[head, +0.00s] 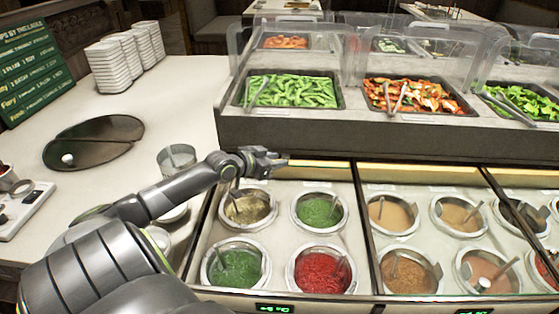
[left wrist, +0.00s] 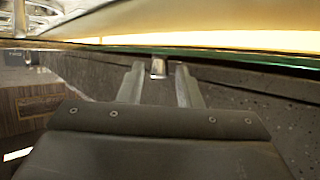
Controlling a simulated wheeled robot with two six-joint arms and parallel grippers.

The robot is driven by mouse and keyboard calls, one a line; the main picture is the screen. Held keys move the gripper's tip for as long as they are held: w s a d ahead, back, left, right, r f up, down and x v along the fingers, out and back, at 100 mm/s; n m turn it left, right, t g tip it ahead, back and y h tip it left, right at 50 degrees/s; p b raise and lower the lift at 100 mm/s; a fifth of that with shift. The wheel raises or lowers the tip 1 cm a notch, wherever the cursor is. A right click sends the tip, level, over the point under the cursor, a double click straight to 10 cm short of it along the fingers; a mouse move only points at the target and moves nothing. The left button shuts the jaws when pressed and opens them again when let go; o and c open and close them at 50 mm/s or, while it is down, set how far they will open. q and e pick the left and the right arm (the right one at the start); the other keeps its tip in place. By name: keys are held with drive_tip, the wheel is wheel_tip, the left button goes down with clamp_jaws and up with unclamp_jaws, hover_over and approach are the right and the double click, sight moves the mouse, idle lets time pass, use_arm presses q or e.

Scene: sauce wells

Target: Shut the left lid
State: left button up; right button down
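The left well section is uncovered, with its four sauce pots, such as the red one (head: 320,271), exposed. A pale gold strip (head: 318,171) runs along its back edge, apparently the raised left lid. My left gripper (head: 275,158) is at the left part of that back edge, above the pots. In the left wrist view, a glassy lid edge with a green line (left wrist: 235,50) crosses the top. A small metal handle (left wrist: 158,68) hangs from it between the tips of my left gripper (left wrist: 160,72). The fingers are apart, with gaps on both sides of the handle. My right gripper is not seen.
The right well section (head: 420,213) is also uncovered, with ladles in its pots. A food counter (head: 290,130) with clear guards stands close behind.

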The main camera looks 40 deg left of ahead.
use_arm(q)
drive_tip(key=shift+x, duration=0.8)
clamp_jaws()
drive_tip(key=shift+d, duration=0.1)
